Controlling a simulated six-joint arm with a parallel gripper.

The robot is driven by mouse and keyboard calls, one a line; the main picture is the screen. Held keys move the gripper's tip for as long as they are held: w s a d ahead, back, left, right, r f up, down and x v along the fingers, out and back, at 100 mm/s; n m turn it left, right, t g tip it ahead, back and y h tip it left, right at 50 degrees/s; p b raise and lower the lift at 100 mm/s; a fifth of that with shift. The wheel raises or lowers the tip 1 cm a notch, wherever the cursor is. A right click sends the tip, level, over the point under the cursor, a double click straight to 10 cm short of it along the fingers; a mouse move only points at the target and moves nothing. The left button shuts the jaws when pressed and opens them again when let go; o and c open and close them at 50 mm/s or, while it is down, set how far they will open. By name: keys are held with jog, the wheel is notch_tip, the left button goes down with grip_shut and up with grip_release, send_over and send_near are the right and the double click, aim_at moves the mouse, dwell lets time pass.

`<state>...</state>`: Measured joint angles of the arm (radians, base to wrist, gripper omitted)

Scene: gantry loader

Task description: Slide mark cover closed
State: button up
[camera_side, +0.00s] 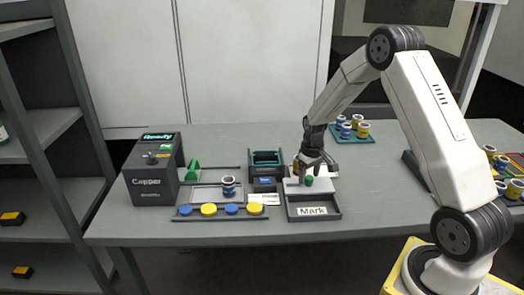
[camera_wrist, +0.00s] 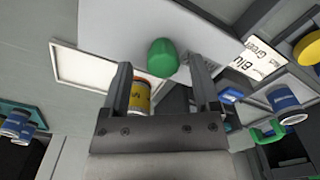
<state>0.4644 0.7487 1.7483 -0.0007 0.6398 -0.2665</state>
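The mark cover (camera_side: 293,186) is a pale grey plate with a green knob (camera_side: 309,181). It lies over the back part of the dark station labelled Mark (camera_side: 338,213), whose front part is uncovered. The plate also fills the top of the wrist view (camera_wrist: 110,20), with the knob (camera_wrist: 163,57) standing on it. My gripper (camera_side: 316,172) is open, its fingers pointing down at the cover. In the wrist view my fingertips (camera_wrist: 159,66) stand on either side of the knob with gaps; contact is not visible. A yellow-banded jar (camera_wrist: 140,97) shows between the fingers, beside the plate's edge.
The Capper box (camera_side: 152,190) stands at the left, with a blue-banded jar (camera_side: 228,188) on a grey tray nearby. A front rack (camera_side: 270,212) holds blue and yellow caps. Several jars stand on a green mat (camera_side: 342,140) behind my arm. More jars are at the far right.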

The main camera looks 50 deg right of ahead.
aim_at(309, 176)
jog(key=shift+r, duration=0.15)
jog(key=shift+r, duration=3.8)
jog(key=shift+s+a+r, duration=0.1)
jog(key=shift+a, duration=0.5)
jog(key=s+a+n+t, duration=0.1)
jog(key=s+a, duration=0.5)
jog(key=a, duration=0.4)
jog(key=s+a+r+n+t, duration=0.1)
jog(key=s+a, duration=0.6)
jog(key=a, duration=0.2)
jog(key=shift+s+a+r+t, duration=0.2)
jog(key=shift+a+t, duration=0.1)
jog(key=shift+a, duration=0.05)
